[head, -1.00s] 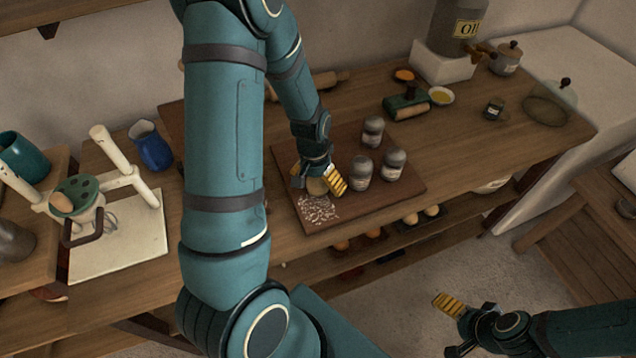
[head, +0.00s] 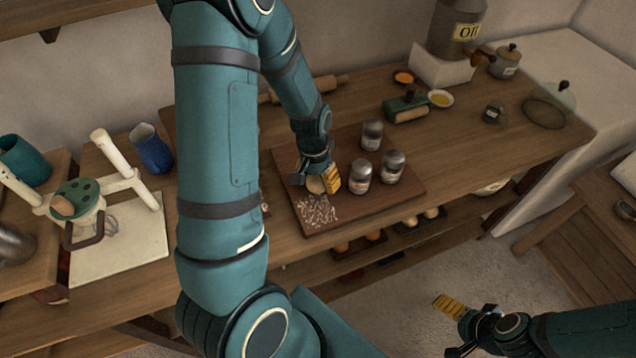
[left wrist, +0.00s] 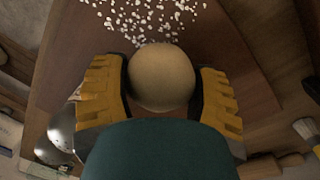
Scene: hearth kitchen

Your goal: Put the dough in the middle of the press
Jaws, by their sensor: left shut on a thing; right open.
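The dough (head: 315,186) is a pale round ball on the dark wooden board beside scattered white flakes. In the left wrist view the dough (left wrist: 162,77) sits between both yellow finger pads. My left gripper (head: 322,182) is shut on it, low at the board; I cannot tell whether the dough touches the board. What looks like the press (head: 118,250) stands at the far left: a pale flat plate with white bars and a green holed disc above its left part. My right gripper (head: 455,328) is open and empty at lower right, away from the table.
Three grey jars (head: 360,176) stand right of my left gripper on the board (head: 400,205). A blue jug (head: 152,150) stands behind the press. My left arm hides the middle of the table.

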